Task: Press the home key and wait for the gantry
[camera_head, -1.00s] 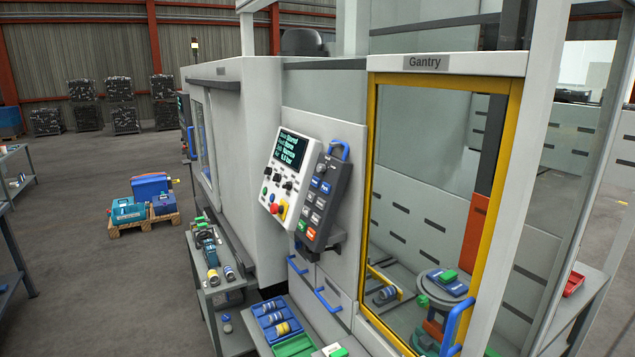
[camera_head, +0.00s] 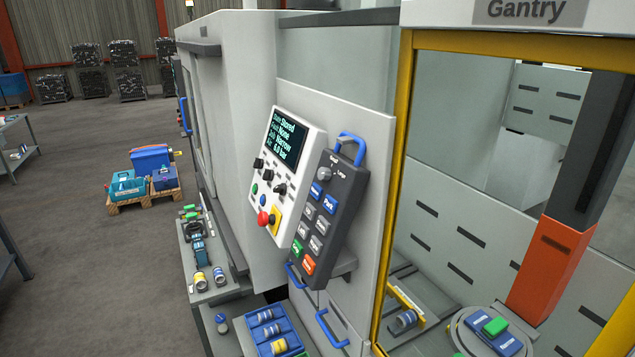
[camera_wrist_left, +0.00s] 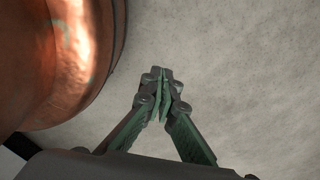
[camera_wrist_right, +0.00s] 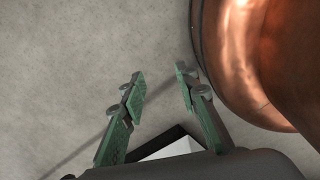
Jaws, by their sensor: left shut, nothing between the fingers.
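The dark hand pendant (camera_head: 330,215) hangs tilted beside the white control panel (camera_head: 280,178) in the head view. It has a blue handle, two blue keys (camera_head: 323,196) near the top, several grey keys, and green and orange keys at the bottom. One blue key seems to read Park; the other label, perhaps Home, is small. The panel screen (camera_head: 287,140) reads Stored, None, Narrow, 6.0 bar. The gantry's dark and orange column (camera_head: 552,255) stands behind the yellow-framed window. My left gripper (camera_wrist_left: 161,78) is shut and empty; my right gripper (camera_wrist_right: 158,78) is open and empty. Neither shows in the head view.
A red stop button (camera_head: 263,218) sits low on the panel. A blue tray (camera_head: 262,345) with cylindrical parts and a side bench (camera_head: 215,290) stand below. Inside the window is a round table (camera_head: 470,335) with a blue and green piece.

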